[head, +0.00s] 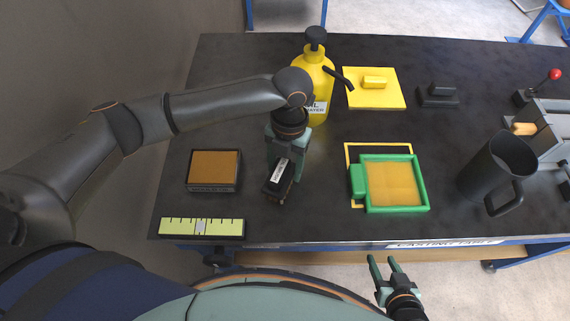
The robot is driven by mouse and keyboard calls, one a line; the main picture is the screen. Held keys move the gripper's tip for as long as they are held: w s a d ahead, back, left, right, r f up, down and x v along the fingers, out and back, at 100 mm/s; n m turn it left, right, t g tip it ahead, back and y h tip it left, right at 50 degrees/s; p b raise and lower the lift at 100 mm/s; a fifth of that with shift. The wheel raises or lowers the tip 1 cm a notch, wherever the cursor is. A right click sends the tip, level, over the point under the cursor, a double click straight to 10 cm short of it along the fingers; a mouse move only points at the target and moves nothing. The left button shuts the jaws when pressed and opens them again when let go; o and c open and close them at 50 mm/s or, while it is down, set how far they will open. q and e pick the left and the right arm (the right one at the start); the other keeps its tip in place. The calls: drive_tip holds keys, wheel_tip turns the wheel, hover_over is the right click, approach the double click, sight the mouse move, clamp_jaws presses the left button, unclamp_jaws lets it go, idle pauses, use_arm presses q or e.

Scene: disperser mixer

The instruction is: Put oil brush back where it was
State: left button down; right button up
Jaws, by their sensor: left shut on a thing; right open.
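My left gripper (284,163) comes down from above at the left-centre of the dark table. It is shut on a small dark block with a white label, which I take to be the oil brush (278,186). The fingers hide part of it, and I cannot tell whether it touches the table. A dark, shallow box with a brown top (213,166) lies to its left, apart from it. My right gripper (383,260) is open and empty, in front of the table's near edge.
A yellow pump bottle (319,80) stands behind my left gripper. A green-framed screen (423,184) lies to the right over a yellow outline. A ruler-like strip (202,227) lies near left. A black mug (488,165), yellow plate (391,97) and black handled block (437,97) are farther right.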

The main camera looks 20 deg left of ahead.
use_arm(q)
drive_tip(key=shift+f, duration=0.1)
drive_tip(key=shift+c, duration=0.6)
unclamp_jaws()
wheel_tip(320, 180, up, 12)
drive_tip(key=w, duration=0.1)
drive_tip(key=shift+w+d, duration=0.15)
drive_tip(key=shift+w, duration=0.25)
